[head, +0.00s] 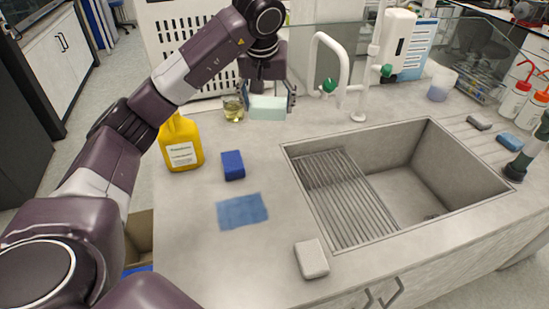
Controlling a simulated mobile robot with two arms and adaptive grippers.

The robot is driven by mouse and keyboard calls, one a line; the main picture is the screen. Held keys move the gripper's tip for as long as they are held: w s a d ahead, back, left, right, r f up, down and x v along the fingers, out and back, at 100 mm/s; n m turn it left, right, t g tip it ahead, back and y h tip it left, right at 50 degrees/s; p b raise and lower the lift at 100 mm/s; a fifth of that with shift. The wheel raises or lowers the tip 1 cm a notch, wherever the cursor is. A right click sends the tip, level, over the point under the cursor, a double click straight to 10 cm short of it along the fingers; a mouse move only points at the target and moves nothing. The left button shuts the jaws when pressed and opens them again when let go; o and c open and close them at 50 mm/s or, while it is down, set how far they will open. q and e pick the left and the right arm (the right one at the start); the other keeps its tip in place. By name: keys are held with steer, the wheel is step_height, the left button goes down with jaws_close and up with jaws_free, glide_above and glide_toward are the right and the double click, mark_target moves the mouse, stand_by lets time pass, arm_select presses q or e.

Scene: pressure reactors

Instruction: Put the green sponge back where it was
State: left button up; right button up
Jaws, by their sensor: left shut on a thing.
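My left gripper (267,93) reaches over the back left of the counter, its two fingers on either side of a pale green sponge (268,108). It is shut on the sponge and holds it roughly level. I cannot tell whether the sponge's underside touches the counter (200,255). A small glass beaker with yellowish liquid (233,110) stands close to the left of the sponge. My right gripper is not in view.
A yellow bottle (181,143), a dark blue sponge (233,166), a blue cloth (242,211) and a whitish block (311,259) are on the counter. A sink (467,170) with a ribbed rack and a white tap (343,65) lie to the right. A white perforated panel (190,40) stands behind.

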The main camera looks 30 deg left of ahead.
arm_select(q)
steer(key=shift+w+f, duration=0.1)
steer(key=shift+f, duration=0.15)
steer(key=f+p, duration=0.1)
steer(key=f, duration=0.6)
steer(key=f+p, duration=0.1)
steer(key=f, duration=0.6)
steer(key=shift+d+f, duration=0.2)
steer(key=shift+f, duration=0.05)
steer(key=shift+s+f, duration=0.2)
steer(key=shift+f, duration=0.3)
step_height(320, 180, down, 3)
steer(key=shift+f+p, duration=0.1)
steer(key=shift+p, duration=0.2)
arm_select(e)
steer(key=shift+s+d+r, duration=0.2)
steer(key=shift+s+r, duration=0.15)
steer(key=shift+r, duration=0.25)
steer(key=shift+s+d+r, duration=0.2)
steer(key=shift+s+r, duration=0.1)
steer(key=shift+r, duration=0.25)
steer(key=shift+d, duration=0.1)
